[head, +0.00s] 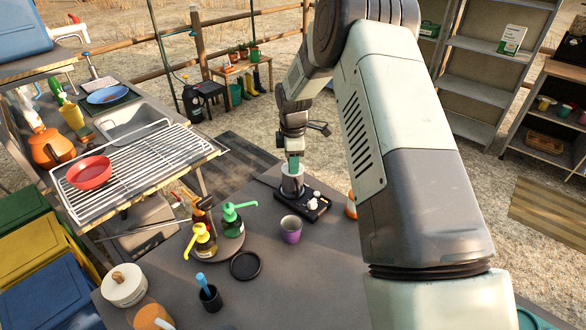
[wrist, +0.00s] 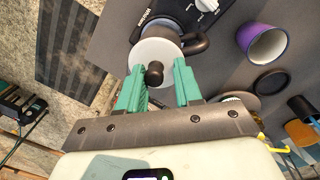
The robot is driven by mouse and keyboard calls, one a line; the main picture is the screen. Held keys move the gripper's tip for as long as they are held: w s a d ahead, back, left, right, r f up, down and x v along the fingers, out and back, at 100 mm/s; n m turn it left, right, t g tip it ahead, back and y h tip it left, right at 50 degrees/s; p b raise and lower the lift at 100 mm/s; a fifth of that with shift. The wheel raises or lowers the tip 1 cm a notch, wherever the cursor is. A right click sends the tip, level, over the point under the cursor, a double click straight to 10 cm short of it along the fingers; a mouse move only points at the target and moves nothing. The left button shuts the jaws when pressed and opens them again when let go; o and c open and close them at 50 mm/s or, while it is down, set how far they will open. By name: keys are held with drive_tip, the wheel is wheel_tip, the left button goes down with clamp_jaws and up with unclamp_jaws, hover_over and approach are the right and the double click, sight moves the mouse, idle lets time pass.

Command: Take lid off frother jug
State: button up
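The frother jug (head: 291,188) stands on its black base (head: 316,209) near the table's far edge. In the wrist view its round pale lid (wrist: 150,51) is on, with a dark knob (wrist: 155,73) on top. The jug's dark handle (wrist: 196,43) points right there. My gripper (wrist: 160,70) has its two teal fingers spread on either side of the knob, with gaps showing, so it is open and empty. In the head view my gripper (head: 293,162) is pointed down just above the jug and partly hides the lid.
A purple cup (head: 291,230) stands close in front of the base. Yellow (head: 202,241) and green (head: 231,219) pump bottles stand on a round tray to the left. A black disc (head: 245,265) lies nearer. A white lidded pot (head: 124,286) stands front left.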

clamp_jaws()
